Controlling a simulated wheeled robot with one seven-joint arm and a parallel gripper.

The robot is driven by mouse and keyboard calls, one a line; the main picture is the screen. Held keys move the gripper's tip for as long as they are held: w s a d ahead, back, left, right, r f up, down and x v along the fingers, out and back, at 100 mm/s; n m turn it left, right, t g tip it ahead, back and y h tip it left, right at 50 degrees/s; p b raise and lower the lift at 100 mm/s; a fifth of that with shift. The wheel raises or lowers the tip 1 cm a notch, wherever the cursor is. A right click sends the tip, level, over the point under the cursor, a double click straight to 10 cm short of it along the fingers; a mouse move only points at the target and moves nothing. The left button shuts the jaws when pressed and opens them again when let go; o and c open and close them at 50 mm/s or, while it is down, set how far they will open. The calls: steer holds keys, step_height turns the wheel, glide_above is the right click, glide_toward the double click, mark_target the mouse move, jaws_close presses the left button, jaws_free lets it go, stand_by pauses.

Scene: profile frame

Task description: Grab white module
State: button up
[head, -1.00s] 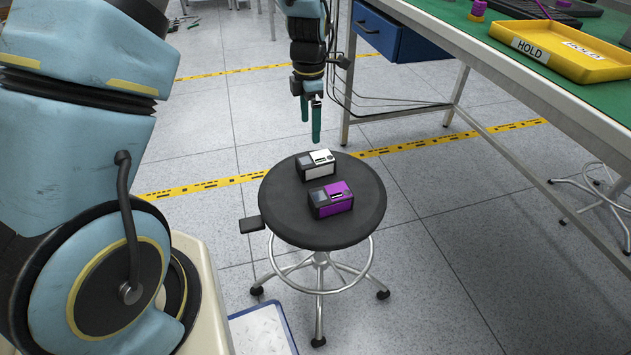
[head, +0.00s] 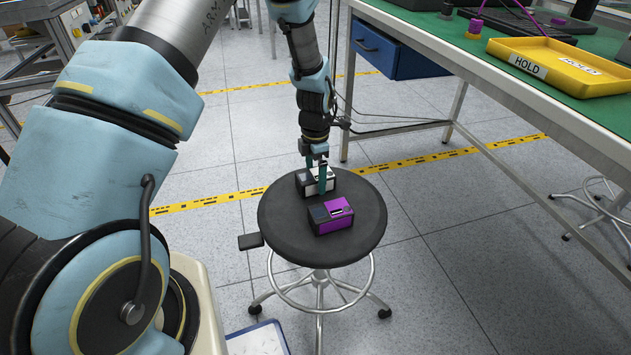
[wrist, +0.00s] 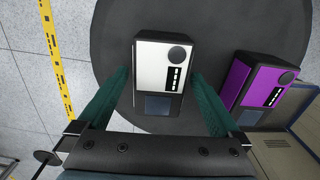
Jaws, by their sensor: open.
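The white module (head: 329,184), a small box with a white top and a dark end, sits on the round black stool seat (head: 285,237). In the wrist view the white module (wrist: 165,55) shows a dark round knob, a black slotted strip and a grey-blue panel. My gripper (head: 315,183) is at the module, pointing down, and hides part of it in the head view. In the wrist view my gripper's (wrist: 160,88) green fingers are open, one on each side of the module, with the left finger slightly apart from it and the right close beside it.
A purple module (head: 331,217) sits on the same seat, near the white one; in the wrist view it is right of my right finger. A green-topped workbench (head: 480,52) with a yellow HOLD tray (head: 560,66) stands at right.

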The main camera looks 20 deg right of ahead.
steer(key=shift+f, duration=0.15)
steer(key=c, duration=1.5)
